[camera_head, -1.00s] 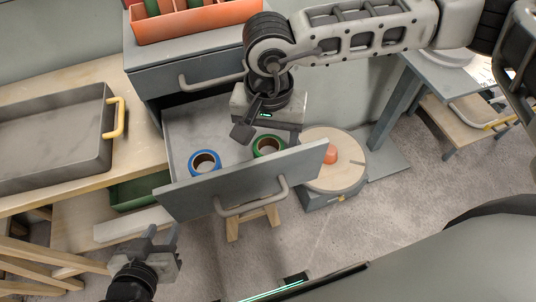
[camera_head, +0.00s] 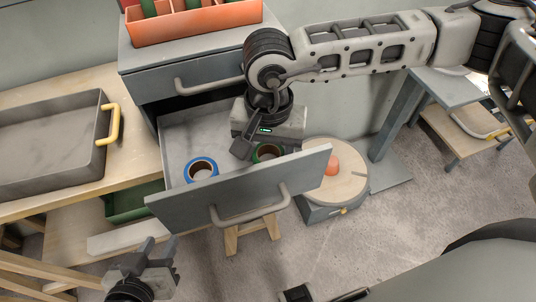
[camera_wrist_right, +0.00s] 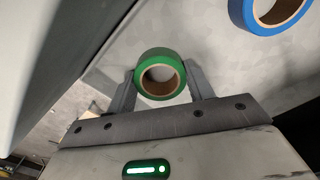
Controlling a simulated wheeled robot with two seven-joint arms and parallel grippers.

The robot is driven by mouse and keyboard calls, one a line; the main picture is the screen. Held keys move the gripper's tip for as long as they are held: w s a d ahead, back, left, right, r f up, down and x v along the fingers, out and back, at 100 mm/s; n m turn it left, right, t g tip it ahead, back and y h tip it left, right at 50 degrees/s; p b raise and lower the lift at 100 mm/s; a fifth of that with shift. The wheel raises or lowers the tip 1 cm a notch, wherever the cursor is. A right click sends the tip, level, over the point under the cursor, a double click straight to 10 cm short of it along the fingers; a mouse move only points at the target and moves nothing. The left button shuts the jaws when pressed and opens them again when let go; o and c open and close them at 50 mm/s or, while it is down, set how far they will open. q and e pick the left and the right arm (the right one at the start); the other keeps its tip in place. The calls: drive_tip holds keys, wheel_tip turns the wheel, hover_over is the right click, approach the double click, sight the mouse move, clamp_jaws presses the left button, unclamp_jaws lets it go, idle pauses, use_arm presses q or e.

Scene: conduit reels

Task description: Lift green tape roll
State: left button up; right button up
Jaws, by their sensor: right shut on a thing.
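The green tape roll (camera_head: 267,149) is inside the open drawer, near its front panel. It is partly hidden by my right gripper (camera_head: 254,153), which reaches down into the drawer. In the right wrist view the green roll (camera_wrist_right: 159,58) sits between the two fingers, its cardboard core facing the camera. My right gripper (camera_wrist_right: 160,82) is shut on it. Whether the roll touches the drawer floor is hard to tell. My left gripper (camera_head: 152,250) is open and empty, low in front of the drawer at the left.
A blue tape roll (camera_head: 201,169) lies in the drawer (camera_head: 230,199) to the left. An orange divided bin (camera_head: 196,24) stands on the cabinet top. A grey tray (camera_head: 45,147) is on the wooden bench at left. A round-topped stand (camera_head: 333,184) is right of the drawer.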

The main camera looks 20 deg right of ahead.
drive_tip(key=shift+b, duration=0.3)
drive_tip(key=shift+r+p, duration=0.55)
drive_tip(key=shift+r, duration=0.6)
wheel_tip(320, 180, up, 8)
drive_tip(key=p, duration=0.3)
drive_tip(key=shift+f, duration=0.15)
idle(0.3)
idle(0.3)
